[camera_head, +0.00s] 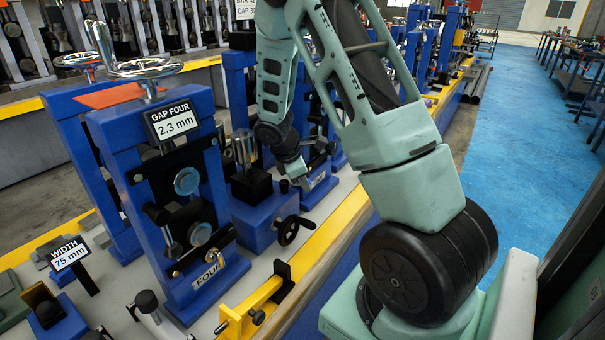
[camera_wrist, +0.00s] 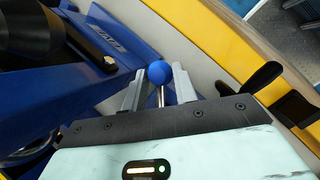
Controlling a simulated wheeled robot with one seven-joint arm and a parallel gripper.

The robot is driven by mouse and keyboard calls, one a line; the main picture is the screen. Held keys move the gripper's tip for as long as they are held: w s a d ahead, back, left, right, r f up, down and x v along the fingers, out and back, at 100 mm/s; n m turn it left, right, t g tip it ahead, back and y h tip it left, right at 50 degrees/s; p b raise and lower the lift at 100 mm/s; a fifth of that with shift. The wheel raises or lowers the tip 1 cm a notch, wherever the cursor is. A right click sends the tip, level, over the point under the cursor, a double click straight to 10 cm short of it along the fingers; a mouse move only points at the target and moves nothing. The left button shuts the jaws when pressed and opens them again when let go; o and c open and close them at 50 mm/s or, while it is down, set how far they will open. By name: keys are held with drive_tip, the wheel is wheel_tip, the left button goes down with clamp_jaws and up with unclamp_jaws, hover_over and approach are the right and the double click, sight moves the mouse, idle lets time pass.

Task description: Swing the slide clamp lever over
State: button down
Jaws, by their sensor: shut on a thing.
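The slide clamp lever (camera_wrist: 157,72) shows in the wrist view as a blue ball on a thin metal rod. My gripper (camera_wrist: 158,82) has a finger on each side of it and is shut on the lever, with the ball at the fingertips. The lower part of the rod is hidden behind the gripper body. In the head view my gripper (camera_head: 297,177) is low beside the blue stands, right of the blue block with the black handwheel. It is small there, and I cannot make out the lever.
A blue stand marked "GAP FOUR 2.3 mm" (camera_head: 160,215) stands at left. A black handwheel (camera_head: 289,230) sticks out near my gripper. A yellow rail (camera_head: 310,250) runs along the bench edge. A black handle (camera_wrist: 262,77) is to the right in the wrist view. The blue floor is clear.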

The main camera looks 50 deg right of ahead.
drive_tip(key=shift+s+a+m+g+y+p, duration=0.15)
drive_tip(key=shift+a+m+g+p, duration=0.2)
drive_tip(key=shift+m, duration=0.4)
drive_tip(key=shift+s+a+m+g+y+p, duration=0.15)
drive_tip(key=shift+a+m+g+p, duration=0.1)
drive_tip(key=shift+m+p, duration=0.35)
drive_tip(key=shift+s+a+m+g+y+p, duration=0.15)
drive_tip(key=shift+a+m+g+p, duration=0.15)
drive_tip(key=shift+m, duration=0.55)
drive_tip(key=c, duration=1.1)
unclamp_jaws()
drive_tip(key=shift+a, duration=0.1)
drive_tip(key=v, duration=1.7)
drive_tip(key=shift+r, duration=0.2)
